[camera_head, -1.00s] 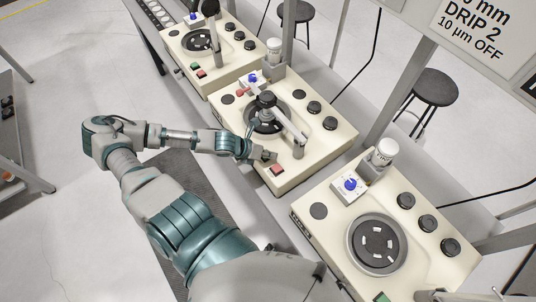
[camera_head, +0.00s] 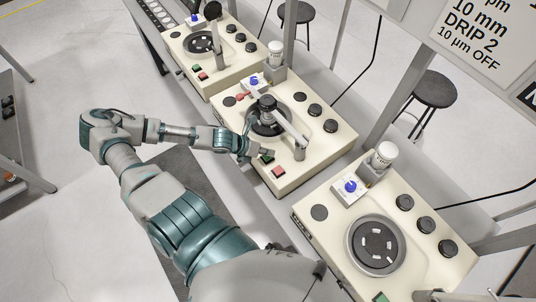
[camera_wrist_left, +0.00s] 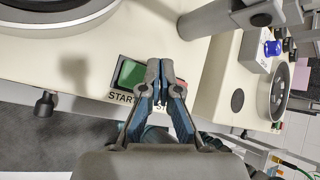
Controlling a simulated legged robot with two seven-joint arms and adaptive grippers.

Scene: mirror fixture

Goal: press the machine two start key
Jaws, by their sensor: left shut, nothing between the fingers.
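The middle machine (camera_head: 316,160) is a cream console with a round black plate and a jointed arm over it. Its green start key (camera_head: 267,158) shows at the front edge, beside the red stop key (camera_head: 278,172). In the left wrist view the green start key (camera_wrist_left: 131,74) has the label START below it. My left gripper (camera_head: 266,151) is shut and empty, its tips close by the green key. In the left wrist view the shut fingertips (camera_wrist_left: 160,70) lie just right of the green key and partly hide the red key (camera_wrist_left: 181,83). I cannot tell whether they touch the panel.
A similar machine (camera_head: 230,68) stands farther back, and another (camera_head: 325,236) stands nearer at the right. The middle machine's jointed arm (camera_head: 289,126) rises close to the gripper. A stool (camera_head: 433,88) stands behind the row. The floor on the left is open.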

